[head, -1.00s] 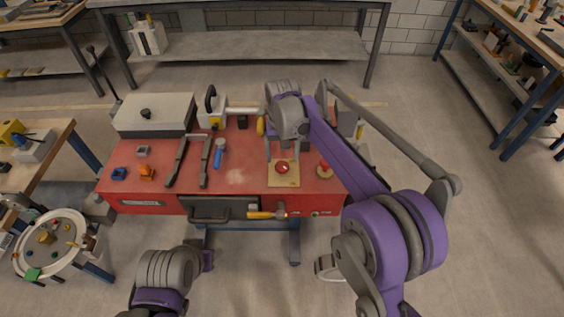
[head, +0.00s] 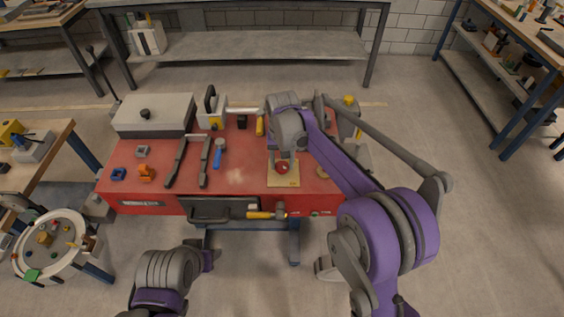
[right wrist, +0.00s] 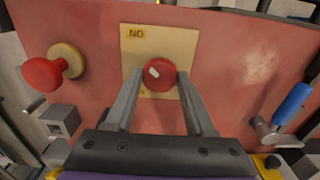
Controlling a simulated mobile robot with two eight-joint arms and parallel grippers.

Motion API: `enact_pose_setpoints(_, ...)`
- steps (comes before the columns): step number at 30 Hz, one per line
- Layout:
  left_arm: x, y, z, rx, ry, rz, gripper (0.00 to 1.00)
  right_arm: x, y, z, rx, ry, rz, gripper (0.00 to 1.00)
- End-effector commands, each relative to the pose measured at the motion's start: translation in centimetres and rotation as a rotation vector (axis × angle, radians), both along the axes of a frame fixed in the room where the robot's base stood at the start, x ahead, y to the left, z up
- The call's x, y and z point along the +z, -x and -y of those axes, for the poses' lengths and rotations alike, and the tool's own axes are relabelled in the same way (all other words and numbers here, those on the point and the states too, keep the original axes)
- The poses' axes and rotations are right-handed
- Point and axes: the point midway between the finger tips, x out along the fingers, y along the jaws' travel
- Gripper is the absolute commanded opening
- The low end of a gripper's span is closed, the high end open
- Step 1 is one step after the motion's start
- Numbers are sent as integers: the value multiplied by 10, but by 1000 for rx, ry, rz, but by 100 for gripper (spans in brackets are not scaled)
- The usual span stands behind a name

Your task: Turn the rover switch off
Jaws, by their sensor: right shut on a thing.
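The switch is a round red knob (right wrist: 159,74) with a white mark, on a cream plate (right wrist: 133,52) fixed to the red bench top. A label reading "NO" shows near the plate's edge in the right wrist view. In the head view the knob (head: 282,169) sits on the plate (head: 284,183) near the bench's front. My right gripper (right wrist: 160,78) is shut on the knob, one finger on each side. My right gripper (head: 283,158) also shows over the knob in the head view.
A red mushroom button (right wrist: 44,73) stands beside the plate. A blue-handled tool (head: 218,153) and dark bars (head: 178,163) lie left of it. A yellow-handled hammer (head: 266,215) is at the bench's front edge. A round tray (head: 82,262) stands at lower left.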

Motion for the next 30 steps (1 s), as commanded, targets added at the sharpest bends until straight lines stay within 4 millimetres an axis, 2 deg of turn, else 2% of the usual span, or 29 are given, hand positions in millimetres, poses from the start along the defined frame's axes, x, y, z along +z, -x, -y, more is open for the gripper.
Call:
enact_pose_setpoints(1, 0, 0, 0, 0, 0, 0, 50, 0, 0, 0, 0, 0, 0, 9)
enact_pose_setpoints(3, 0, 0, 0, 0, 0, 0, 50, 0, 0, 0, 0, 0, 0, 0)
enact_pose_setpoints(14, -2, 1, 0, 0, 0, -1, 50, 0, 0, 0, 68, 0, 0, 0)
enact_pose_setpoints(20, -5, 2, 0, 0, 0, -4, 50, 0, 0, 0, 201, 0, -1, 0)
enact_pose_setpoints(30, -12, 4, 0, 0, 0, -8, 50, 0, 0, 0, 518, 0, -1, 0)
